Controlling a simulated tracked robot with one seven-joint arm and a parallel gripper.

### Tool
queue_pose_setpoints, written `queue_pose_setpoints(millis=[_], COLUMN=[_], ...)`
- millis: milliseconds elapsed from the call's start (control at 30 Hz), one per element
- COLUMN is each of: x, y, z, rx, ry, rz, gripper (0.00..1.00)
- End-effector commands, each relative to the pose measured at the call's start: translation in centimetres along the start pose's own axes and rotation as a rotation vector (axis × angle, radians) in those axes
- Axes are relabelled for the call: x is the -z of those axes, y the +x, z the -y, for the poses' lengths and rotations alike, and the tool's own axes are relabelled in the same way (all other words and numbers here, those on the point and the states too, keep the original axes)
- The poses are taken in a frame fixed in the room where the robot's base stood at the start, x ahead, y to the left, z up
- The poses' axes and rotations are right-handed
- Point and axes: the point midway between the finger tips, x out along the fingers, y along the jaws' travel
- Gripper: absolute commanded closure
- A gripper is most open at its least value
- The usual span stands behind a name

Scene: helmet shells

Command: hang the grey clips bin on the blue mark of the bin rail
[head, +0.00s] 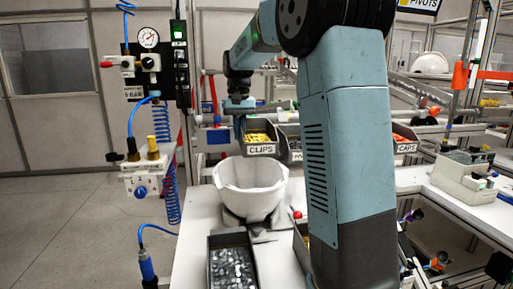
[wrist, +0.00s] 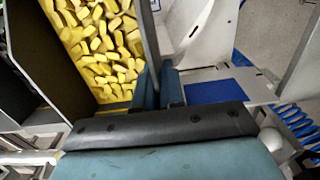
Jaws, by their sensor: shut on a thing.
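The grey clips bin (head: 262,150), labelled CLIPS and full of yellow clips, is near the rail in the head view. In the wrist view its dark side wall (wrist: 149,38) runs into my gripper (wrist: 159,86), whose blue-grey fingers are shut on it. The bin looks about level. In the head view my gripper (head: 240,124) is at the bin's left edge. The blue mark (head: 218,136) is on the bin rail just left of the bin; it also shows in the wrist view (wrist: 216,88), right of the fingers. I cannot tell whether the bin touches the rail.
Another bin (head: 292,146) is right of the clips bin, partly hidden by my arm. The caps bin (head: 404,142) is farther right. A white helmet shell (head: 250,188) stands below the clips bin. A dark bin of grey parts (head: 232,264) is in front. Air hoses (head: 168,165) hang at left.

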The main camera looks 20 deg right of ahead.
Motion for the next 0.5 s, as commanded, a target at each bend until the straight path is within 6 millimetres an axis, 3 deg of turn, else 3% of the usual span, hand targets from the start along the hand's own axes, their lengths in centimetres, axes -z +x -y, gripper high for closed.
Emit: queue_pose_setpoints(millis=[500], x=[-2.1], y=[0.0], z=[0.0], rx=[0.0], ry=[0.0], rz=[0.0], gripper=[1.0])
